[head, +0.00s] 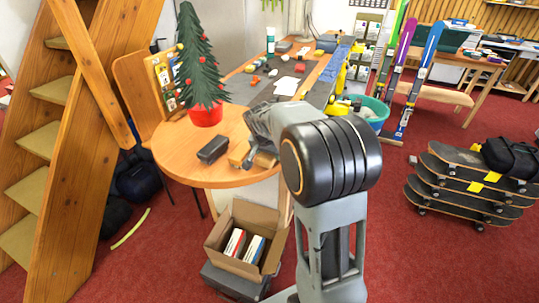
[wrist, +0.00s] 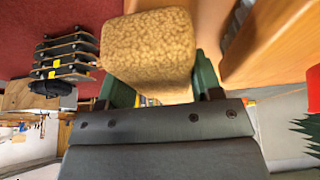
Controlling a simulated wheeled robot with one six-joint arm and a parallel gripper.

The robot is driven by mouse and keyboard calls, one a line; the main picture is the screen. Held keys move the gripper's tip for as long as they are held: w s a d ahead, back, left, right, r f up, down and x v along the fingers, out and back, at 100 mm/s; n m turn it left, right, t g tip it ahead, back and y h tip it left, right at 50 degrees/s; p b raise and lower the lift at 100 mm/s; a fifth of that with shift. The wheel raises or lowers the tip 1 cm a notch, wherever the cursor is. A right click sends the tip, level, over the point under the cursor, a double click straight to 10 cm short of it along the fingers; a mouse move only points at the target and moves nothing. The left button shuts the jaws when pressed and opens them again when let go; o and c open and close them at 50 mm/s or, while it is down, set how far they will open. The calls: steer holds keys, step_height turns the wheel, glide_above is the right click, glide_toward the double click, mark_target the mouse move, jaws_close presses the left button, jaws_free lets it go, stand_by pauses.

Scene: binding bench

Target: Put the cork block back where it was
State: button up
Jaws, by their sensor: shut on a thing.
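The cork block (wrist: 150,48) is a speckled tan block with rounded edges. In the wrist view it sits between the two green fingers of my gripper (wrist: 162,84), which is shut on it. In the head view my gripper (head: 252,152) is at the front right edge of the round wooden table (head: 185,165). Small tan patches show by the fingers there, but my arm hides part of this area, and I cannot tell whether the block touches the table.
A dark box (head: 213,149) lies on the round table left of my gripper. A small tree in a red pot (head: 206,116) stands behind it. An open carton (head: 243,240) is below the table edge. Stacked skateboards (head: 465,185) stand on the floor at the right.

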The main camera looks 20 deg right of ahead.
steer(key=shift+f, duration=0.7)
steer(key=shift+f, duration=0.1)
steer(key=o, duration=0.9)
steer(key=shift+r, duration=0.25)
steer(key=v, duration=1.1)
steer(key=shift+s+a, duration=0.1)
steer(key=shift+s, duration=0.1)
steer(key=s+a+f+n+y, duration=0.1)
steer(key=s+a+f+n, duration=0.1)
steer(key=s, duration=0.4)
steer(key=s+a+f+n+y, duration=0.1)
steer(key=s+a+f+n, duration=0.1)
steer(key=s, duration=0.4)
steer(key=s+a+f+n+y, duration=0.1)
steer(key=s+a+f+n, duration=0.1)
steer(key=s+n, duration=0.3)
steer(key=shift+s+a+f+n+t, duration=0.3)
steer(key=shift+s+a+f, duration=0.1)
steer(key=shift+s+a, duration=0.55)
